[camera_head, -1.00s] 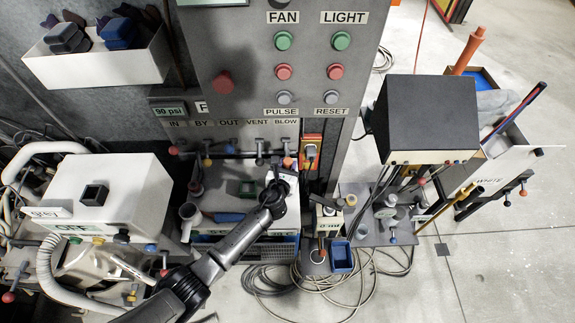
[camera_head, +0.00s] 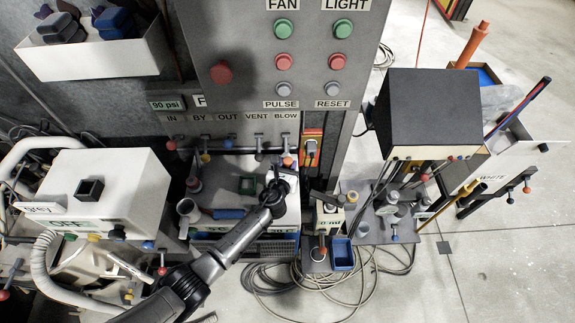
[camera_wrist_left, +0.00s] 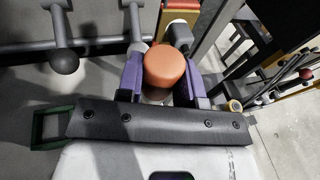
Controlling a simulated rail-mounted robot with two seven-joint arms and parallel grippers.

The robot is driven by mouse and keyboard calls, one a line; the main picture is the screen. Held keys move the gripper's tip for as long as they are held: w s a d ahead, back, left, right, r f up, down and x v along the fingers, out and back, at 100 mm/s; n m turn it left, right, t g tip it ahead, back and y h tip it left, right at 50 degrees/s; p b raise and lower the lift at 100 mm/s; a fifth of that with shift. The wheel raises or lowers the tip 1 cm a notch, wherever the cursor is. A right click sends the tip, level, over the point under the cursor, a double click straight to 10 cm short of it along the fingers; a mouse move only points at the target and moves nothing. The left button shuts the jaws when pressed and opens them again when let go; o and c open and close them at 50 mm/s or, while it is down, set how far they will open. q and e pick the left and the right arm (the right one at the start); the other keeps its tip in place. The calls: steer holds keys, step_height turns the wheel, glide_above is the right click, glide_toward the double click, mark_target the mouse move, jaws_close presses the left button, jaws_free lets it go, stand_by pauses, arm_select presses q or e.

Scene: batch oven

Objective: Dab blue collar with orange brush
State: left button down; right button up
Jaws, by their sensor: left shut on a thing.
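A pale part shows below the orange end; the bristles are hidden. In the head view a small orange spot shows just above the gripper. I cannot make out a blue collar for certain; a blue cylinder (camera_head: 228,214) lies left of the gripper. My right gripper is not in view.
Valve levers (camera_head: 259,146) hang close behind the gripper. A white machine (camera_head: 90,200) stands left, a dark box (camera_head: 432,112) right. Cables (camera_head: 325,285) lie on the floor.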

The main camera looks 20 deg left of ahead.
arm_select(q)
steer(key=shift+f, duration=0.1)
steer(key=shift+f+b, duration=0.3)
steer(key=shift+b, duration=0.05)
stand_by(0.5)
steer(key=shift+r, duration=0.2)
stand_by(0.7)
step_height(320, 180, up, 8)
steer(key=p, duration=0.8)
steer(key=shift+f, duration=0.1)
steer(key=shift+f, duration=0.1)
